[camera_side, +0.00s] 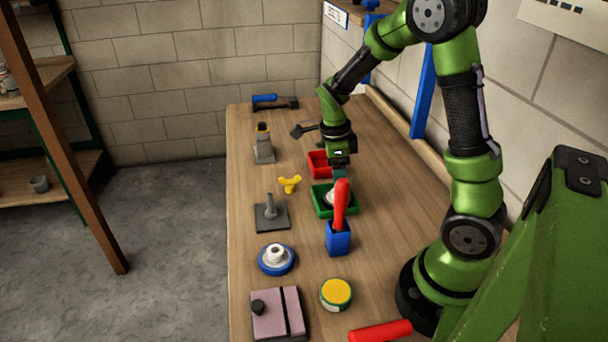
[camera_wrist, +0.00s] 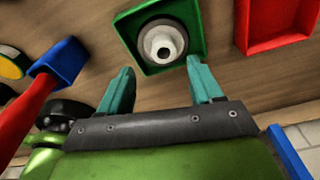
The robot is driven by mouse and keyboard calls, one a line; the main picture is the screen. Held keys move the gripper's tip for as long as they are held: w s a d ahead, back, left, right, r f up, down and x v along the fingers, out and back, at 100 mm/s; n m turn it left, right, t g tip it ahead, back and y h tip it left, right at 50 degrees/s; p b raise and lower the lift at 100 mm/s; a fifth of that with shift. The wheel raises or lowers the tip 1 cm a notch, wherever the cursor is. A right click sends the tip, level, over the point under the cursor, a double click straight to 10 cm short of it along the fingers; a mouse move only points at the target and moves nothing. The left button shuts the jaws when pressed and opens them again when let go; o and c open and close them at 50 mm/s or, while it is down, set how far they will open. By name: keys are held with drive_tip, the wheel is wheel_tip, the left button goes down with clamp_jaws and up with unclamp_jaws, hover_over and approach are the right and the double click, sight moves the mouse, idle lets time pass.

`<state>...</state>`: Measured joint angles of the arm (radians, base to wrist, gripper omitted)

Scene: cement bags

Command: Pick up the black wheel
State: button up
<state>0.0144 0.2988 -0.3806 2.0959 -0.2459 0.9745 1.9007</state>
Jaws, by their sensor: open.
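The black wheel (camera_wrist: 162,42), a dark ring around a white hub, lies in the green tray (camera_wrist: 127,40) in the wrist view. In the side view the green tray (camera_side: 318,206) is mid-table, and the wheel (camera_side: 329,197) shows only partly, behind a red handle. My gripper (camera_wrist: 158,82) is open and empty. In the wrist view its teal fingertips are apart, with the wheel beyond them and not between them. In the side view my gripper (camera_side: 340,174) is over the back part of the green tray; its fingertips are partly hidden by the red handle.
The red handle (camera_side: 341,205) stands upright in a blue holder (camera_side: 338,239), close in front of the green tray. A red tray (camera_side: 317,164) is just behind. A blue wheel (camera_side: 290,263) with a white hub, a grey post base (camera_side: 272,223) and a yellow part (camera_side: 289,184) lie left.

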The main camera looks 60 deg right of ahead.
drive_tip(key=f, duration=0.4)
drive_tip(key=shift+w+d+f, duration=0.1)
drive_tip(key=shift+d+f, duration=0.15)
drive_tip(key=shift+d, duration=0.05)
drive_tip(key=shift+c, duration=0.2)
